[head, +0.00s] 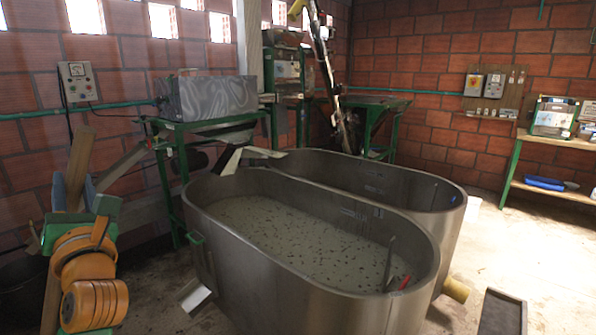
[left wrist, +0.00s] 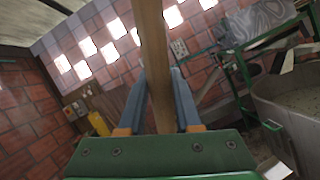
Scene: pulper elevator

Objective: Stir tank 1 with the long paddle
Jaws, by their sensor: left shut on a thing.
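A long wooden paddle (head: 78,165) stands nearly upright at the left of the head view, beside the tanks and apart from them. My left gripper (head: 76,195) is shut on its wooden shaft; the blue fingers show on both sides of the shaft (left wrist: 157,60) in the left wrist view. Both paddle ends are hard to make out. The near steel tank (head: 300,275) holds murky grey-green liquid with dark specks. A second steel tank (head: 425,190) adjoins it behind. I cannot read which is tank 1. My right gripper is not in view.
A green machine stand (head: 180,180) with a grey box (head: 205,97) is behind the near tank's left end. A yellow pipe (head: 456,290) sticks out at the tank's right. A dark trough (head: 502,313) lies on the floor. A shelf (head: 560,140) stands at far right.

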